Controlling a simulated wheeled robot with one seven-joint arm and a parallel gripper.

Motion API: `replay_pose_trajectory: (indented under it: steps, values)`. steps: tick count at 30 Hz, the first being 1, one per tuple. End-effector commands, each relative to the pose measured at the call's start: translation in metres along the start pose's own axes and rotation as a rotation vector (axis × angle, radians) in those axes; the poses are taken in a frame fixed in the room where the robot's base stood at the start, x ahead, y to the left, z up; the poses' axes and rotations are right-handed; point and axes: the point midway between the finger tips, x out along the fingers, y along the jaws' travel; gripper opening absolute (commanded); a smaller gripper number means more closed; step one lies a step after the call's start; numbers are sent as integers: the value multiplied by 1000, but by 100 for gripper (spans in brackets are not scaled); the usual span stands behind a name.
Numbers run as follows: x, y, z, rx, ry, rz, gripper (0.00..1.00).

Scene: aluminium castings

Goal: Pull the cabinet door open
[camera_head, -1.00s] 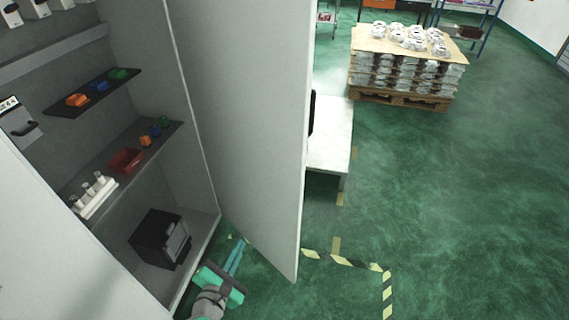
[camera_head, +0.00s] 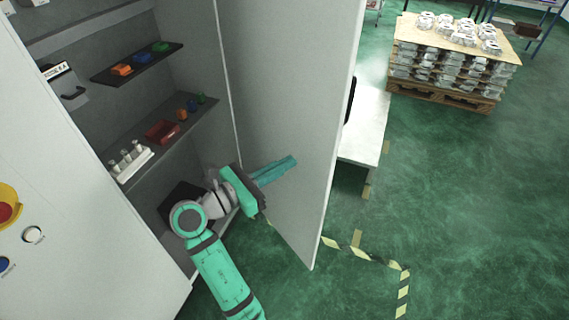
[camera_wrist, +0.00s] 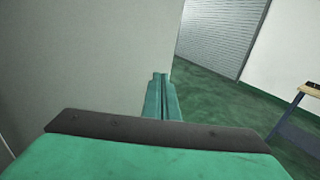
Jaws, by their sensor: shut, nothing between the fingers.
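The cabinet door (camera_head: 285,95) is a tall pale grey panel. It stands wide open, with its inner face toward the cabinet's inside. In the wrist view the grey panel (camera_wrist: 80,60) fills the left half. My gripper (camera_head: 294,161) is shut and empty. Its teal fingers point right in front of the door's inner face, and I cannot tell whether they touch it. In the wrist view the closed fingers (camera_wrist: 160,82) lie by the panel's right edge. The cabinet (camera_head: 60,190) stands at the left with its shelves showing. No door handle shows.
Inside the cabinet are a shelf with a red bin (camera_head: 162,131), a white rack (camera_head: 130,162) of vials and small coloured parts. My arm partly hides a black box (camera_head: 180,197). A white table (camera_head: 362,130) stands behind the door. A pallet of castings (camera_head: 450,65) stands farther back. Green floor is clear at right.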

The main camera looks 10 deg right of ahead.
Motion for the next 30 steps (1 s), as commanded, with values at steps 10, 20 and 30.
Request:
replay_pose_trajectory:
  steps: [10, 20, 30]
  values:
    - [67, -1, 0, 2, -1, -3, 0]
    - [105, 0, 0, 2, 0, 0, 0]
    - [110, 0, 0, 2, 1, 1, 0]
